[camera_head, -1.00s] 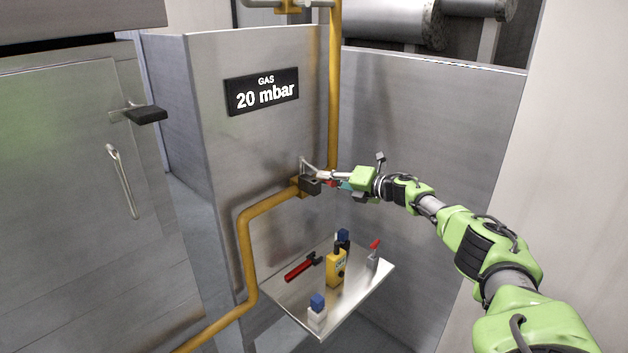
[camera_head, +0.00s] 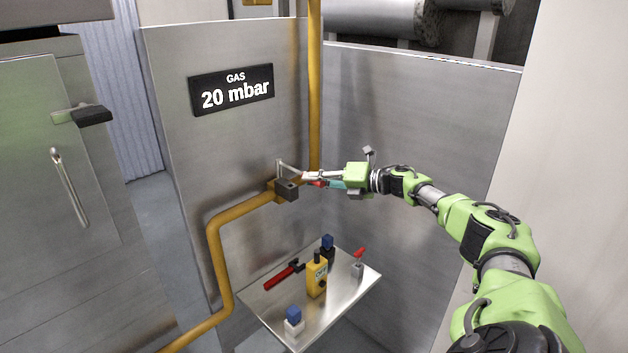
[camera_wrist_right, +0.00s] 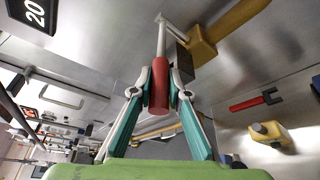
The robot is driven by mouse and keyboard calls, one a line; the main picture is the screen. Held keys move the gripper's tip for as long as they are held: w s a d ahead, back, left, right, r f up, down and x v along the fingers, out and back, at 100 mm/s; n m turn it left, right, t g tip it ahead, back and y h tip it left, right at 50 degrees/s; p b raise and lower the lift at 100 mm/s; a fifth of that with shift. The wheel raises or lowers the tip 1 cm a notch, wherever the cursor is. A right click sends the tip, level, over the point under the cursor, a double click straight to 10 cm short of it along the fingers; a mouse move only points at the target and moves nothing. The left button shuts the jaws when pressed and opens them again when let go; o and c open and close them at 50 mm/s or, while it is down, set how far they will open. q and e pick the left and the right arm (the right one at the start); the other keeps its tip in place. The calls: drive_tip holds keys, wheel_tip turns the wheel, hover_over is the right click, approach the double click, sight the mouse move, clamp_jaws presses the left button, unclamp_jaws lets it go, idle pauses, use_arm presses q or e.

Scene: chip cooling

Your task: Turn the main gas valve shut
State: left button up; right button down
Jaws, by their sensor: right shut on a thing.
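The gas valve (camera_head: 287,190) is a dark block on the yellow gas pipe (camera_head: 246,212), below the "GAS 20 mbar" sign (camera_head: 232,90). A grey metal lever (camera_head: 290,168) runs from it toward my right gripper (camera_head: 314,180). In the right wrist view the lever (camera_wrist_right: 162,42) ends in a red grip (camera_wrist_right: 158,95). My right gripper (camera_wrist_right: 160,85) is shut on this red grip, with a finger on each side. The valve block (camera_wrist_right: 183,62) sits just beyond it. My left gripper is not in view.
A metal shelf (camera_head: 340,302) below the valve holds a red-handled tool (camera_head: 282,276), a yellow device (camera_head: 317,276), blue-topped items (camera_head: 293,318) and a small red-levered item (camera_head: 358,263). Steel panels stand close behind and right of my arm. A cabinet with handles stands left.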

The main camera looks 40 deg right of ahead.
drive_tip(key=shift+w+r, duration=0.1)
drive_tip(key=c, duration=2)
unclamp_jaws()
drive_tip(key=shift+o, duration=0.4)
drive_tip(key=shift+w+f, duration=0.2)
drive_tip(key=v, duration=1.2)
